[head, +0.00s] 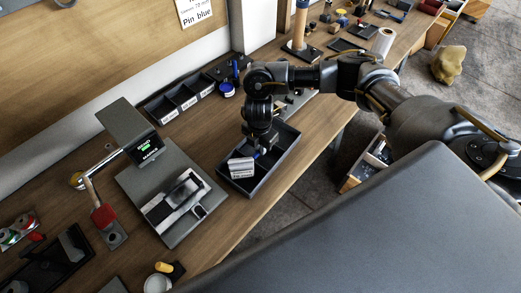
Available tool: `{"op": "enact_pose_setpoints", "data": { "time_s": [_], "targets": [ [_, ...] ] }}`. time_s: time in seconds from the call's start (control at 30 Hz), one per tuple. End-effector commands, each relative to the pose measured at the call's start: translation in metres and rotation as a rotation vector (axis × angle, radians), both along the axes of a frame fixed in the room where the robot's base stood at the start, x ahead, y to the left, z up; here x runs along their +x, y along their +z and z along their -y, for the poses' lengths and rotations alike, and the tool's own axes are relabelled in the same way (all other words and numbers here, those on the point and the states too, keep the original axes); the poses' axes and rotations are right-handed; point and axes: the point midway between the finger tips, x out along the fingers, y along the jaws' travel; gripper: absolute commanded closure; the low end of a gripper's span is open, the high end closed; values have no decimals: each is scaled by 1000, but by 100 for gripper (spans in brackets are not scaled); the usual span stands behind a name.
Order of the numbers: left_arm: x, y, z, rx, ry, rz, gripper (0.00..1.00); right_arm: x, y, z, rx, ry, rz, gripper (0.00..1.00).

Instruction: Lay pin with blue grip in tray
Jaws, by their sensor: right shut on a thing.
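The tray (277,168) is a dark open box on the workbench, near its front edge. My right gripper (260,152) comes in from the right and points down over the tray. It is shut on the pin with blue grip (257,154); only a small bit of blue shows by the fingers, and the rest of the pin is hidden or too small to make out. Whether the pin touches the tray floor I cannot tell. My left gripper is out of view.
A small white labelled block (241,167) is at the tray's left end. A grey device with a lit screen (149,149) stands left of the tray. Dark bins (181,98) line the wall. A sign (195,12) reads "Pin blue".

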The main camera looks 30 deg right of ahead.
Motion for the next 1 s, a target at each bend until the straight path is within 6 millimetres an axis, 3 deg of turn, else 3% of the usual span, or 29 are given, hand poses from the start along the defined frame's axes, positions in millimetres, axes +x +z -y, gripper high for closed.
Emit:
{"op": "enact_pose_setpoints", "data": {
  "time_s": [0.13,0.57,0.6,0.73,1.0],
  "targets": [
    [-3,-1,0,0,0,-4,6,-1,-19,0,0,-2,-3,100],
    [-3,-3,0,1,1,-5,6,-1,-26,1,-1,0,-2,100],
    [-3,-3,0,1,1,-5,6,-1,-25,1,-1,0,-2,81],
    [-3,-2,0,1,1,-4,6,-1,-24,1,-1,0,-2,64],
    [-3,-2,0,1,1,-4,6,-1,-24,1,-1,0,-2,63]
  ]
}}
